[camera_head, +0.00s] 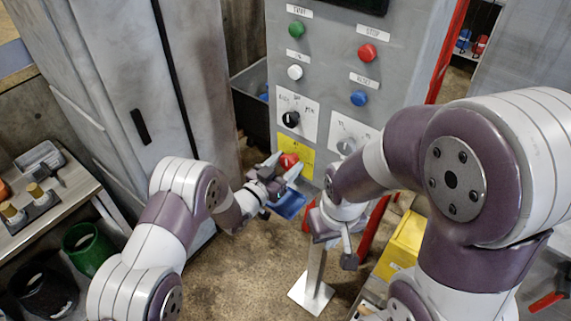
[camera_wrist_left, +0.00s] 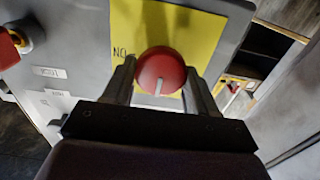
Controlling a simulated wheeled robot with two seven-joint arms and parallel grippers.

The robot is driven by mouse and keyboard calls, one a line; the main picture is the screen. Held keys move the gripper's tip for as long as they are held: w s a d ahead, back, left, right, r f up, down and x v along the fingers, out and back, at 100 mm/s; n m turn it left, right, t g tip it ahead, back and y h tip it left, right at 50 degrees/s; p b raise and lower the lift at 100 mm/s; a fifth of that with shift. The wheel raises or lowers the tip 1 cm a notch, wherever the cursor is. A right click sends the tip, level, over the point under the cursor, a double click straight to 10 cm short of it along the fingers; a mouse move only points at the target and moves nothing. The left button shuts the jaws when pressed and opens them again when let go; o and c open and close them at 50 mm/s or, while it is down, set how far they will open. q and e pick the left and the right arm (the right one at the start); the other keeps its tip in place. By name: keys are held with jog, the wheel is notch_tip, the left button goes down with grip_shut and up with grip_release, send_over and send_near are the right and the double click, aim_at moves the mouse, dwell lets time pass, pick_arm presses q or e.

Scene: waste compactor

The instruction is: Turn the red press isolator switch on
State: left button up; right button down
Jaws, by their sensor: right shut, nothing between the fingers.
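The red isolator switch (camera_head: 289,161) is a round knob on a yellow plate (camera_head: 303,142) low on the grey control panel. It also shows in the left wrist view (camera_wrist_left: 161,68), with a pale mark pointing down in the picture and lettering beside it on the left. My left gripper (camera_head: 281,167) is at the knob, its fingers spread to either side. In the left wrist view, the fingers flank the knob closely; I cannot tell whether they touch it. My right gripper (camera_head: 338,249) is shut and empty, below and right of the knob.
Above the switch are green (camera_head: 296,29), red (camera_head: 367,53), white (camera_head: 295,72) and blue (camera_head: 359,98) buttons and a black selector (camera_head: 290,119). A grey cabinet (camera_head: 115,90) stands left. A yellow box (camera_head: 402,244) and a metal post's base plate (camera_head: 311,293) are by my right arm.

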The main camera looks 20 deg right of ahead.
pick_arm(q)
jog(key=shift+f+m+b, duration=0.15)
jog(key=shift+m+b, duration=0.15)
jog(key=shift+b, duration=0.25)
jog(key=m+b, duration=0.2)
jog(key=b, duration=0.2)
jog(key=m+b, duration=0.3)
jog(key=b, duration=0.1)
jog(key=f+m+b, duration=0.1)
jog(key=m+b, duration=0.2)
jog(key=b, duration=0.2)
jog(key=shift+s+d, duration=0.1)
jog(key=shift+s, duration=0.05)
jog(key=m+b, duration=0.7)
jog(key=b, duration=0.6)
jog(key=shift+m, duration=0.3)
jog(key=shift+r+m+b, duration=0.25)
jog(key=shift+m+b, duration=0.75)
jog(key=shift+b, duration=0.4)
jog(key=o, duration=1)
jog(key=shift+s, duration=0.1)
jog(key=shift+r, duration=0.1)
